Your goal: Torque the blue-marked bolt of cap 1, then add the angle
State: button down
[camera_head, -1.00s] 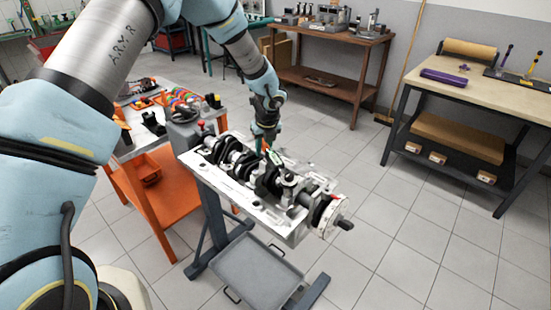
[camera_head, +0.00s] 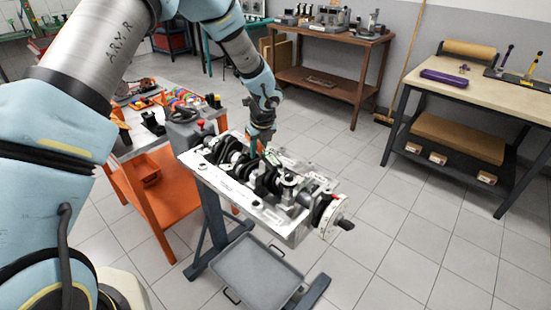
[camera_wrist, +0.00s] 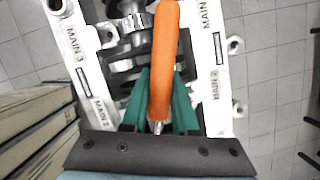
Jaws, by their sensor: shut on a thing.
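The engine block (camera_head: 228,184) lies on a stand with its crankshaft (camera_head: 262,182) and main caps facing up. In the wrist view its white rails (camera_wrist: 213,45) carry MAIN 2 and MAIN 3 labels, with the crankshaft (camera_wrist: 127,65) between them. My gripper (camera_head: 257,143) is over the far side of the block. In the wrist view its green fingers (camera_wrist: 158,105) are shut on a tool with an orange handle (camera_wrist: 164,55). The handle covers part of the crankshaft. The tool's working end is hidden. I cannot make out cap 1 or a blue mark on any bolt.
A grey tray (camera_head: 256,272) sits low under the block. An orange cart (camera_head: 160,195) with tools stands close on the left. A wooden bench (camera_head: 335,40) and a workbench (camera_head: 490,80) stand behind. Tiled floor is clear on the right.

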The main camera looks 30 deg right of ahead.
jog(key=shift+a+n+b, duration=0.3)
jog(key=shift+a+n, duration=0.4)
jog(key=shift+a, duration=0.5)
jog(key=shift+r+p, duration=0.3)
jog(key=shift+p, duration=0.2)
dwell(2.5)
jog(key=shift+r, duration=1.15)
dwell(2.3)
